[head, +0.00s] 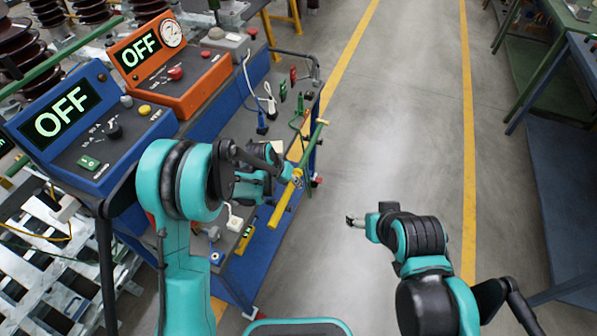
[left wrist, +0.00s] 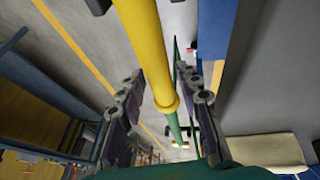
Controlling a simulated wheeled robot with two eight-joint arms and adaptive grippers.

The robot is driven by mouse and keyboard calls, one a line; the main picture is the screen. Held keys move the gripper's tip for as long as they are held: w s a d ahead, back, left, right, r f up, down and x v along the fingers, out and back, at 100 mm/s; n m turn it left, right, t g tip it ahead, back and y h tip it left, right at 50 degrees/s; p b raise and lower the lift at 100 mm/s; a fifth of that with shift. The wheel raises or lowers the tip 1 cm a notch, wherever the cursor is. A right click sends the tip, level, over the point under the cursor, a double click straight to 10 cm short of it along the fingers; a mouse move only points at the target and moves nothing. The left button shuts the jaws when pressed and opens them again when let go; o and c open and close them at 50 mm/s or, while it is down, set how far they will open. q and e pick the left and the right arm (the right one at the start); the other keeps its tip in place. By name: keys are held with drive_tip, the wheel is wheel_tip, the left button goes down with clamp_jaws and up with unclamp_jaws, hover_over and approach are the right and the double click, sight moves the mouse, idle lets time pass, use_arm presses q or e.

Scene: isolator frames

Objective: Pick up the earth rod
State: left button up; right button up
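The earth rod is a long pole with a yellow section (head: 283,208) and a thin green section (head: 312,143), slanting along the right side of the blue cart in the head view. My left gripper (head: 296,180) is at the rod, close to where yellow meets green. In the left wrist view the rod (left wrist: 147,50) runs between the two fingers of the left gripper (left wrist: 160,85), with its yellow collar near them. The fingers are apart, with gaps beside the rod. My right gripper (head: 355,220) is over bare floor, away from the rod; its fingers are too small to judge.
The blue cart (head: 235,270) carries a blue box (head: 85,125) and an orange box (head: 180,65), both showing OFF, plus cables and clamps. A green-topped bench (head: 570,20) stands at the right. The floor (head: 400,120) between cart and bench is clear.

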use_arm(q)
drive_tip(key=shift+f, duration=0.2)
idle(0.4)
clamp_jaws()
drive_tip(key=shift+r, duration=0.1)
